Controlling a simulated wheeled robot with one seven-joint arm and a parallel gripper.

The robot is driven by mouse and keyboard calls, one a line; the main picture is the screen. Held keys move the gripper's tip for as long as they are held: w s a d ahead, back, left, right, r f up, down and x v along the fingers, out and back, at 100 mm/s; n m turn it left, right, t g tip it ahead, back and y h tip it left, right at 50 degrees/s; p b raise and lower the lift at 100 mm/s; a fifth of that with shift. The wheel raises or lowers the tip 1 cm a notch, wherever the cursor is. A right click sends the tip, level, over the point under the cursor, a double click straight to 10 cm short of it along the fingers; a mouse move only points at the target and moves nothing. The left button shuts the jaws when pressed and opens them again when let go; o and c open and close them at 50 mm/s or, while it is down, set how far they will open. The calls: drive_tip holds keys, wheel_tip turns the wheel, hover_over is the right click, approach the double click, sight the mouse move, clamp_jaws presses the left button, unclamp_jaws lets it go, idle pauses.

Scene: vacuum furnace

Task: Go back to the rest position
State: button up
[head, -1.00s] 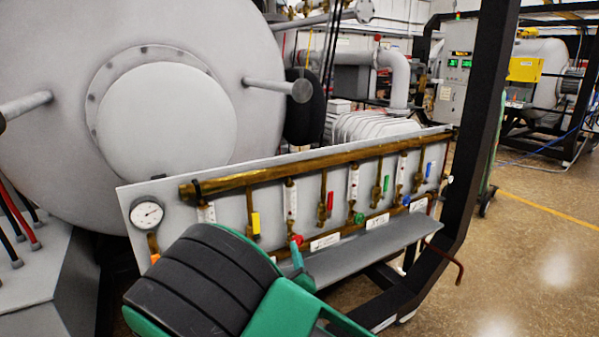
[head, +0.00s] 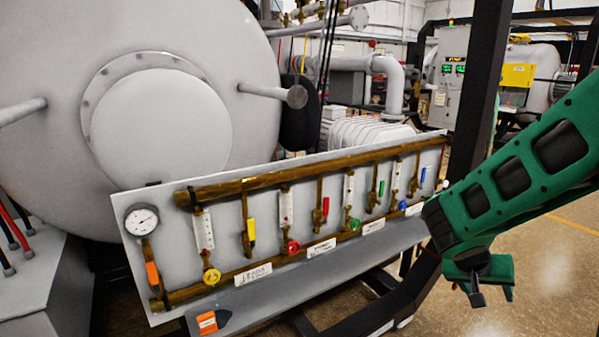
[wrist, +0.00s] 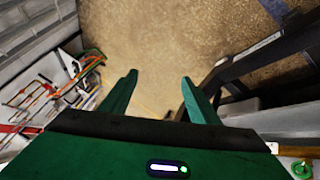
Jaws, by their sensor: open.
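My green gripper (head: 480,285) hangs at the right end of the valve panel in the head view, its fingers pointing down and clear of the panel. In the wrist view my gripper (wrist: 158,90) shows two green fingers spread apart with only floor between them. It is open and empty. My green arm reaches in from the right edge of the head view.
The valve panel (head: 225,235) carries a gauge (head: 142,220), brass pipes and several coloured valves. A grey shelf (head: 270,290) runs below it. A black frame post (head: 478,90) stands behind my arm. The large grey furnace (head: 250,130) fills the left. Floor (head: 545,290) at lower right is clear.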

drive_tip(key=s+a+r+g+y, duration=0.1)
drive_tip(key=s+r+y, duration=0.1)
drive_tip(key=s, duration=0.9)
drive_tip(key=s+a+r+g+y, duration=0.1)
drive_tip(key=s+y, duration=0.4)
drive_tip(key=s, duration=0.7)
wheel_tip(320, 180, up, 3)
drive_tip(key=shift+s+a+f+g, duration=0.2)
drive_tip(key=shift+a+g, duration=0.1)
drive_tip(key=shift+g, duration=0.2)
drive_tip(key=shift+w+f, duration=0.2)
drive_tip(key=shift+w, duration=0.4)
drive_tip(key=shift+c, duration=0.4)
